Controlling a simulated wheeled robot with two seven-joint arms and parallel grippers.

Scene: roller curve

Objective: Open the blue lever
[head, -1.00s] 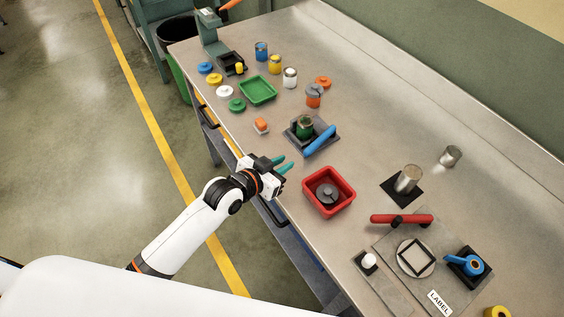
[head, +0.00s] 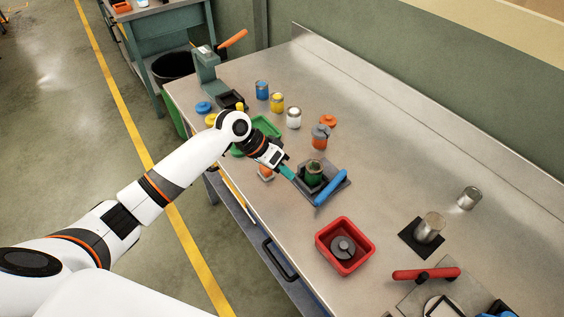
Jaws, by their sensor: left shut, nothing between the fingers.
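The blue lever (head: 331,188) lies at a slant on the right front side of a dark grey fixture (head: 342,174) on the workbench. I cannot tell whether the tips touch the fixture. The lever is clear of the fingers. My right gripper is out of view.
A red tray (head: 345,262) with a grey part stands in front. A green tray (head: 268,127) is partly behind my left arm. Several small cans, including a white one (head: 294,118), stand farther back. A red handle (head: 426,274) is at lower right.

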